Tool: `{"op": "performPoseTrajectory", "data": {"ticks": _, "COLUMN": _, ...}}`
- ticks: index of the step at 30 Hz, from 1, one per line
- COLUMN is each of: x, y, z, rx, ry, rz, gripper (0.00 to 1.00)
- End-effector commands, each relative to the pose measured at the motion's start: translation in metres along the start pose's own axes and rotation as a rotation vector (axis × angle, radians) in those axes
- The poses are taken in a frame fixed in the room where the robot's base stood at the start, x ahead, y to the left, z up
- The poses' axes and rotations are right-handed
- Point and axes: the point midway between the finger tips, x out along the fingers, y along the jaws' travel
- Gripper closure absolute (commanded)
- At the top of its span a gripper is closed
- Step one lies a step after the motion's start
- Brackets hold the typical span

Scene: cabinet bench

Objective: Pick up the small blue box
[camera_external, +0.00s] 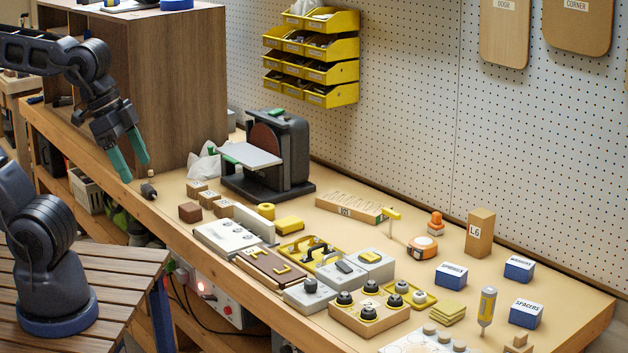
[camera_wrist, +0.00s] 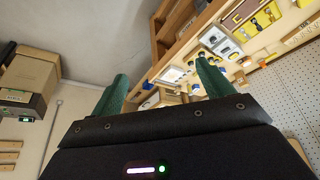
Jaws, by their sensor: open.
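Three small blue boxes with white labelled tops sit on the right part of the bench in the external view. One blue box (camera_external: 451,276) is nearest the middle, another (camera_external: 519,271) is at its right, and the box marked SPACERS (camera_external: 525,314) is closer to the front. I cannot tell which one the task means. My gripper (camera_external: 135,171) is open and empty, pointing down near the bench's left front edge, far from all three. In the wrist view its green fingers (camera_wrist: 161,70) are spread apart with nothing held between them.
A black sander (camera_external: 285,155) and a tall wooden cabinet (camera_external: 180,90) stand at the left. Switch panels, knobs and a yellow tray (camera_external: 312,252) crowd the middle bench. A tape measure (camera_external: 422,247) and an upright L6 block (camera_external: 480,232) stand near the blue boxes.

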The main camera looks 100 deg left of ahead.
Motion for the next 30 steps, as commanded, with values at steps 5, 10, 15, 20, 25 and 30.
{"op": "performPoseTrajectory", "data": {"ticks": 5, "x": 0.0, "y": 0.0, "z": 0.0, "rx": 0.0, "ry": 0.0, "rz": 0.0, "gripper": 0.2}}
{"op": "performPoseTrajectory", "data": {"ticks": 10, "x": 0.0, "y": 0.0, "z": 0.0, "rx": 0.0, "ry": 0.0, "rz": 0.0, "gripper": 0.29}}
{"op": "performPoseTrajectory", "data": {"ticks": 15, "x": 0.0, "y": 0.0, "z": 0.0, "rx": 0.0, "ry": 0.0, "rz": 0.0, "gripper": 0.29}}
{"op": "performPoseTrajectory", "data": {"ticks": 20, "x": -0.001, "y": -0.001, "z": -0.014, "rx": 0.01, "ry": -0.005, "rz": -0.003, "gripper": 0.29}}
{"op": "performPoseTrajectory", "data": {"ticks": 25, "x": -0.001, "y": -0.005, "z": -0.056, "rx": 0.048, "ry": -0.019, "rz": -0.009, "gripper": 0.29}}
{"op": "performPoseTrajectory", "data": {"ticks": 30, "x": 0.006, "y": -0.012, "z": -0.107, "rx": 0.095, "ry": -0.035, "rz": -0.01, "gripper": 0.29}}
